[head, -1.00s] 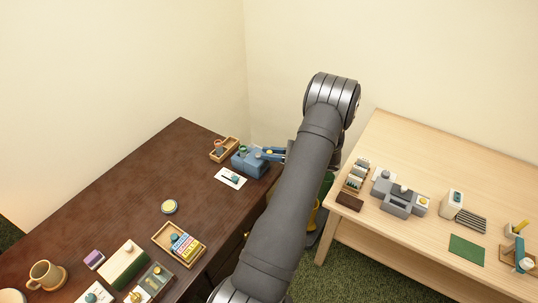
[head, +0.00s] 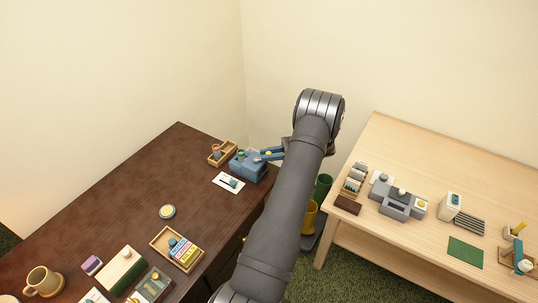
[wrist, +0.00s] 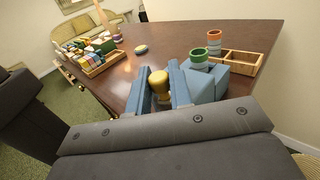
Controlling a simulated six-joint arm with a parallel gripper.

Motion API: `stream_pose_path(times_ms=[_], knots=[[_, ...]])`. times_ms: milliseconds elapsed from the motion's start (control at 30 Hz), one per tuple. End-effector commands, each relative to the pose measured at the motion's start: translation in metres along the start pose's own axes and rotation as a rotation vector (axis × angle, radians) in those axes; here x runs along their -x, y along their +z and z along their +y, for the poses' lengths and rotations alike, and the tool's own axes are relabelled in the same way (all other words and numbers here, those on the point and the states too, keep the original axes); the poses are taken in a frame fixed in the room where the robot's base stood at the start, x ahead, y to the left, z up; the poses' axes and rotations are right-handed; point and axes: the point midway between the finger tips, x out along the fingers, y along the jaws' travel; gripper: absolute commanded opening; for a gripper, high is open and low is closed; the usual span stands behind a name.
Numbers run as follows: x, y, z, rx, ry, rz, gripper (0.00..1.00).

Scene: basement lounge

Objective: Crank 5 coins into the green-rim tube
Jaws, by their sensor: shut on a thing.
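A blue coin machine (head: 247,168) stands at the far right corner of the dark wood table. In the wrist view its blue body (wrist: 210,85) carries the green-rim tube (wrist: 200,56) on top, just right of my gripper. My gripper (wrist: 159,70) has its two blue fingers on either side of a yellow crank knob (wrist: 160,86) and is shut on it. In the head view my gripper (head: 268,154) is at the machine's right side. The coins inside the tube cannot be made out.
A wooden compartment tray (wrist: 239,62) holding an orange-rim tube (wrist: 214,40) sits beside the machine. A white card (head: 229,183) lies in front. Boxes and a mug (head: 44,281) are at lower left. A pale table (head: 455,175) with other devices stands right.

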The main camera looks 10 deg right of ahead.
Motion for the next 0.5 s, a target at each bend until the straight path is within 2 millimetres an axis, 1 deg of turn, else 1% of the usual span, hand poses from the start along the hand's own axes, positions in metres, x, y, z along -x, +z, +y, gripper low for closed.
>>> stream_pose_path(times_ms=[67, 100, 200, 500], knots=[[-0.0003, -0.0003, 0.0001, -0.001, 0.000, 0.000, 0.00], [-0.0003, -0.0003, 0.0001, -0.001, 0.000, 0.000, 0.21], [-0.0003, -0.0002, 0.0001, 0.000, 0.000, 0.000, 0.39], [-0.0002, 0.0000, 0.0003, 0.000, -0.004, 0.000, 0.39]])
